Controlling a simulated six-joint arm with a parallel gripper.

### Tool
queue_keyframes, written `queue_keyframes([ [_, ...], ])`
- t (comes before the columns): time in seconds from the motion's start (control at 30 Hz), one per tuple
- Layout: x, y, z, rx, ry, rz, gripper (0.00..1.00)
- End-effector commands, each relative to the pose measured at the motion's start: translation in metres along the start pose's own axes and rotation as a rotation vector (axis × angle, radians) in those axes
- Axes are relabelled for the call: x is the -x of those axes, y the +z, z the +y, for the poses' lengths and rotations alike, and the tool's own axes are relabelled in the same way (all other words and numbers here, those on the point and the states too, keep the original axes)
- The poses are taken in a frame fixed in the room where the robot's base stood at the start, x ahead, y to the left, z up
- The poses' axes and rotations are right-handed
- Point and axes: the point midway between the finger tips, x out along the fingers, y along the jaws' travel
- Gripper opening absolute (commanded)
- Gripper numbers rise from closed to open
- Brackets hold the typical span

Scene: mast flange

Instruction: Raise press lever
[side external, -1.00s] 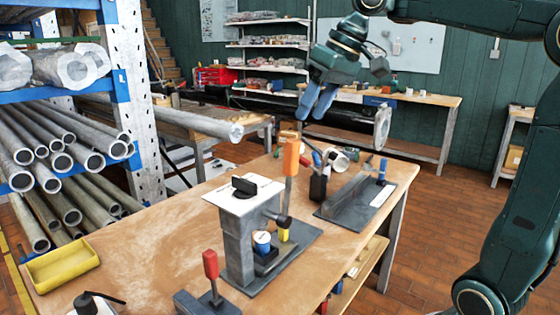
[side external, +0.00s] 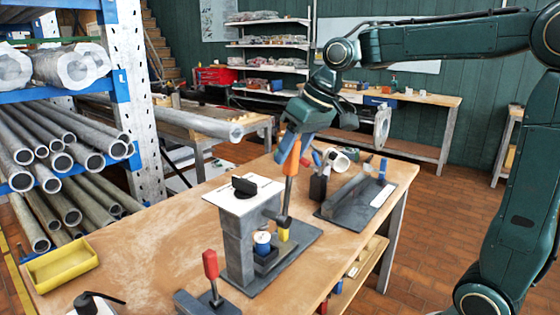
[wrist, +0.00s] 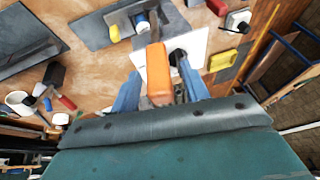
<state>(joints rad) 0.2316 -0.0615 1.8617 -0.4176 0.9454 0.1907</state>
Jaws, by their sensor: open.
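The press lever has an orange handle (side external: 292,158) and stands upright beside the grey press (side external: 238,245) on the wooden bench. My gripper (side external: 296,150) has come down to the top of this handle, and its blue fingers are spread around it. In the wrist view the orange handle (wrist: 159,75) lies between the two open blue fingers of my gripper (wrist: 160,88). I cannot tell whether either finger touches it. A blue-and-white cylinder (side external: 262,242) and a yellow piece (side external: 284,234) sit low at the press base.
A red-handled clamp (side external: 211,268) stands at the front of the bench. A black holder (side external: 318,187) and a grey angled fixture (side external: 355,195) stand right of the lever. A yellow tray (side external: 62,267) lies at the left. The bench's left middle is clear.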

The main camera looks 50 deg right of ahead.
Motion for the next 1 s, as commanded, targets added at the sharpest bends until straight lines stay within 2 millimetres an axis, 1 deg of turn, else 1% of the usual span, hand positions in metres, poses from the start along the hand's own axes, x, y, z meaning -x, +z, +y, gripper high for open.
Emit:
queue_keyframes([
  [0.03,-0.006,0.000,0.000,0.001,-0.001,-0.002,0.45],
  [0.2,-0.016,0.000,0.000,0.001,0.000,0.000,0.45],
  [0.53,-0.019,0.000,0.000,0.001,0.000,0.000,0.45],
  [0.57,-0.019,0.000,0.000,0.001,0.000,0.000,0.43],
  [0.7,-0.019,0.000,0.000,0.001,0.000,0.000,0.16],
  [0.77,-0.018,0.000,0.000,0.001,0.000,0.000,0.04],
  [0.8,-0.018,0.000,0.000,0.001,0.000,0.001,0.00],
  [1.0,-0.018,0.000,-0.001,0.002,0.002,0.001,0.00],
])
